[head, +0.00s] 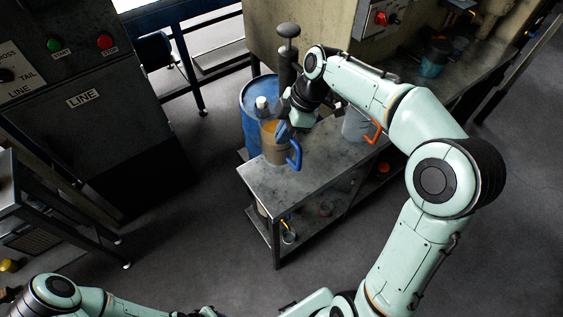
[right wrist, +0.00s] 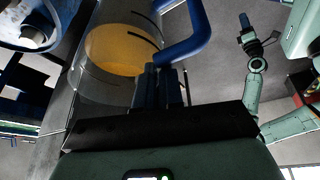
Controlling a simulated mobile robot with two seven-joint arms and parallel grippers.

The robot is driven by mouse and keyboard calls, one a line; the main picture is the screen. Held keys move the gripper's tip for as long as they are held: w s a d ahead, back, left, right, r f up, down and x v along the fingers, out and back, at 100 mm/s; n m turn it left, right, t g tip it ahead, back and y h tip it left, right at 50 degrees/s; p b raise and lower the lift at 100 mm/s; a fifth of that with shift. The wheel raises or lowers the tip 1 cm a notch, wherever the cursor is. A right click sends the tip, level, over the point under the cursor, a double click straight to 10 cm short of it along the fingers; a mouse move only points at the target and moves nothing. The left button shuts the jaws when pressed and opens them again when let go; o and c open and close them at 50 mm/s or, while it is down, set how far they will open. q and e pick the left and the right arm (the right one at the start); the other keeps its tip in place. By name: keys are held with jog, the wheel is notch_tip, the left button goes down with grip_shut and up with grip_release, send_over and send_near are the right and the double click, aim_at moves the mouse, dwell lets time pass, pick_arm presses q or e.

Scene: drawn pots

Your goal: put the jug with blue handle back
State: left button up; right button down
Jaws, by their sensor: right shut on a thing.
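The jug with blue handle (head: 270,151) is clear and holds amber liquid. It is at the left end of the grey bench (head: 262,184) in the head view. I cannot tell whether its base touches the bench top. My right gripper (head: 284,130) is shut on its blue handle (head: 296,156). In the right wrist view the fingers (right wrist: 160,85) meet at the blue handle (right wrist: 186,38), beside the jug's amber liquid (right wrist: 115,52). My left arm shows at the bottom left of the head view. Its gripper (right wrist: 247,34) appears small in the right wrist view, jaws unclear.
A jug with orange handle (head: 354,126) stands on the bench to the right, partly behind my right arm. A blue drum (head: 252,124) stands behind the bench's left end. A lower shelf (head: 318,222) holds small items. The floor in front is clear.

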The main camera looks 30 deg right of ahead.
aim_at(280, 165)
jog(key=f, duration=1.2)
jog(key=shift+w+f+b, duration=0.2)
jog(key=shift+b, duration=0.15)
jog(key=c, duration=1.3)
grip_release()
jog(key=shift+o, duration=0.2)
jog(key=shift+r, duration=0.1)
jog(key=v, duration=1.1)
jog(key=shift+d+r+p, duration=0.25)
jog(key=shift+r+p, duration=0.05)
jog(key=shift+r, duration=0.05)
jog(key=shift+s, duration=0.1)
